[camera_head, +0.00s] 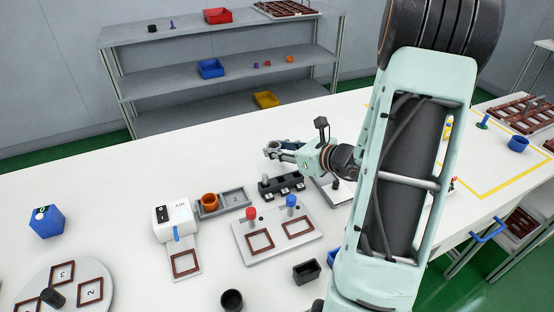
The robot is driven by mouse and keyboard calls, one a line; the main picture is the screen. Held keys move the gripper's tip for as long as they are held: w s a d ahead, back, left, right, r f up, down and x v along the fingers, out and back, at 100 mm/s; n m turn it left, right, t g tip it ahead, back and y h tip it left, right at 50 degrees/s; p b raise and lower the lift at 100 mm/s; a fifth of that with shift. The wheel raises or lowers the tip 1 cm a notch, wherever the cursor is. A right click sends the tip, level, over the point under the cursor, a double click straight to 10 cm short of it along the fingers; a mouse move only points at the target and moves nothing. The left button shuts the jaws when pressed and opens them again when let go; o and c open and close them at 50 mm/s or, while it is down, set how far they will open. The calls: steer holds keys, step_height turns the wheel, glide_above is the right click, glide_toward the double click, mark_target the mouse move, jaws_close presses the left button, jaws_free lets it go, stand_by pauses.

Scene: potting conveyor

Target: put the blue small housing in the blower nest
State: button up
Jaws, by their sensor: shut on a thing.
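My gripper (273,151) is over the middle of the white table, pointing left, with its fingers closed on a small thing. A white machine (173,217) with a blue nozzle stands to the lower left of the gripper. In front of the machine, a brown square frame (185,262) on a white base looks like the blower nest, and it appears empty. A blue cup-shaped part (518,143) stands at the far right, apart from the gripper; I cannot tell if it is the small housing.
A black block with grey pegs (281,187) is just below my gripper. A grey tray (236,199) holds an orange cup (209,200). A plate with two brown frames (276,237) bears red and blue knobs. A black bin (306,272) and a blue box (46,222) stand nearby.

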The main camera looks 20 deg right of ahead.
mark_target(277, 164)
steer(key=shift+w+f, duration=0.35)
steer(key=shift+f, duration=0.1)
steer(key=shift+f+b, duration=0.3)
steer(key=shift+f, duration=1.15)
steer(key=shift+f, duration=0.2)
steer(key=o, duration=0.8)
